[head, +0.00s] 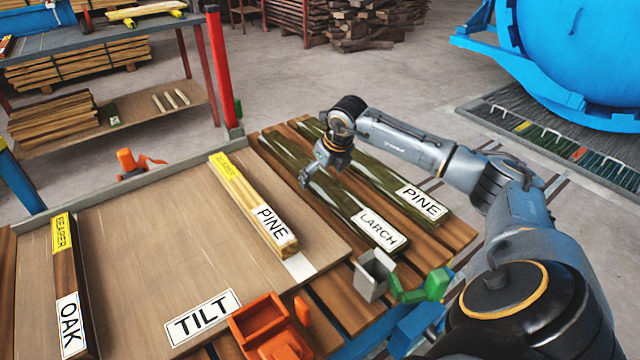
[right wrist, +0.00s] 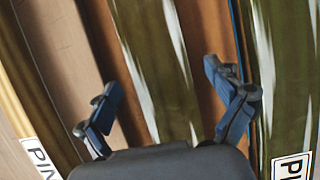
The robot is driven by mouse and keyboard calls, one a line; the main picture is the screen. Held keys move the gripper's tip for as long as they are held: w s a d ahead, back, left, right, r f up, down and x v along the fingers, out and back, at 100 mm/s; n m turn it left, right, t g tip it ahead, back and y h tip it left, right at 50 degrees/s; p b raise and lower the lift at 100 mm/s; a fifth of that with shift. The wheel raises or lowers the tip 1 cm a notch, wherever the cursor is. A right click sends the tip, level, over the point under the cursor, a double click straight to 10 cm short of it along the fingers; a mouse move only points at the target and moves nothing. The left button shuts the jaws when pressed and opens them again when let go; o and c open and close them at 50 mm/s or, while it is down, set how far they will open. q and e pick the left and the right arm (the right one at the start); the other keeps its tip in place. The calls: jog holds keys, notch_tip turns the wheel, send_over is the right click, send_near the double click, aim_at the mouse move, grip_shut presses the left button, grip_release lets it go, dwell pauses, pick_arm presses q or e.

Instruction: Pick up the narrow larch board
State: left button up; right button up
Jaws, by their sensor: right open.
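The narrow larch board (head: 345,204) is a greenish board with pale streaks and a white LARCH label at its near end. It lies flat on the brown slats, left of a similar board labelled PINE (head: 388,181). My right gripper (head: 312,172) is over the larch board's middle-to-far part, empty. In the right wrist view my right gripper (right wrist: 165,88) has its fingers spread, with the larch board (right wrist: 150,45) running between them below. The PINE board (right wrist: 281,70) shows right of the right finger. Whether a finger touches wood is unclear. My left gripper is not in view.
The tilt table (head: 170,240) holds a PINE bearer (head: 250,205) and an OAK bearer (head: 68,270). A grey bracket (head: 374,275), a green part (head: 430,287) and an orange bin (head: 262,322) sit near the front. A blue autoclave (head: 585,60) stands back right.

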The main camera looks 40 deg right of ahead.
jog(key=shift+w+f, duration=0.2)
jog(key=shift+f, duration=0.2)
jog(key=c, duration=1.8)
jog(key=shift+r, duration=0.1)
jog(key=shift+r, duration=0.1)
jog(key=shift+c, duration=0.2)
